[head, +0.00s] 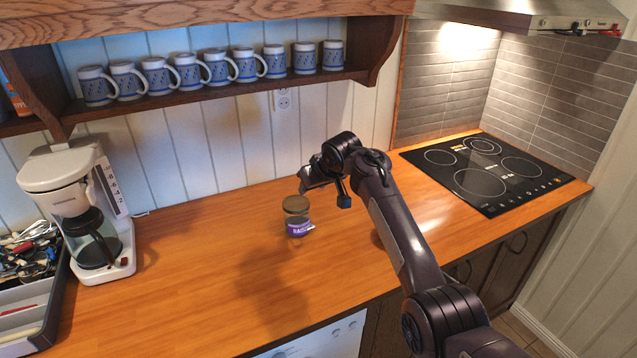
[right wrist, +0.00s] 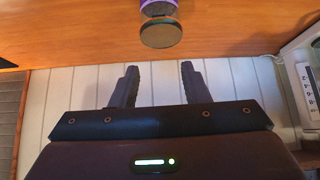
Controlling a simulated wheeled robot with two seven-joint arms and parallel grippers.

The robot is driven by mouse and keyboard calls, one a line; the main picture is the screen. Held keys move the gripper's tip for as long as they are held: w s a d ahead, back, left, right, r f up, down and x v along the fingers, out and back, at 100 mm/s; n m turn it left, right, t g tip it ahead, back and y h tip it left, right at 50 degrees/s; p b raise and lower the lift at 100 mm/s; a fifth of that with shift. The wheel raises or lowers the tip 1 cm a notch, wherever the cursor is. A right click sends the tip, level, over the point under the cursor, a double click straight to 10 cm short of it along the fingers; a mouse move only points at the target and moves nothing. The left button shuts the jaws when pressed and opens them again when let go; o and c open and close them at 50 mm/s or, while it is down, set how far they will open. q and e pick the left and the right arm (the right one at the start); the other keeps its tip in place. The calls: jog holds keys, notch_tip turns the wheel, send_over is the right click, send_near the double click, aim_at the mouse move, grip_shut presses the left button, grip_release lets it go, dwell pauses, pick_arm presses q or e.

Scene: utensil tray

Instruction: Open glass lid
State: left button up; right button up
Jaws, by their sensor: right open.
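A small glass jar (head: 297,222) with a purple label stands upright on the wooden counter in the head view. Its round brownish lid (head: 296,204) sits on top. In the right wrist view the lid (right wrist: 159,34) shows near the top edge, with the purple label (right wrist: 157,6) partly cut off. My right gripper (head: 306,183) is above the counter, just behind and beside the jar, apart from it. In the right wrist view its two fingers (right wrist: 157,76) are spread with nothing between them. My left gripper is not in view.
A coffee maker (head: 80,212) and a utensil tray (head: 32,295) stand at the left. A black cooktop (head: 487,172) is at the right. Several mugs (head: 187,71) line the shelf (head: 213,93) above. The wooden counter (head: 190,270) around the jar is clear.

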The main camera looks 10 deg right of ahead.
jog(key=shift+b+v, duration=0.35)
jog(key=shift+v, duration=1.5)
jog(key=shift+s+d, duration=0.1)
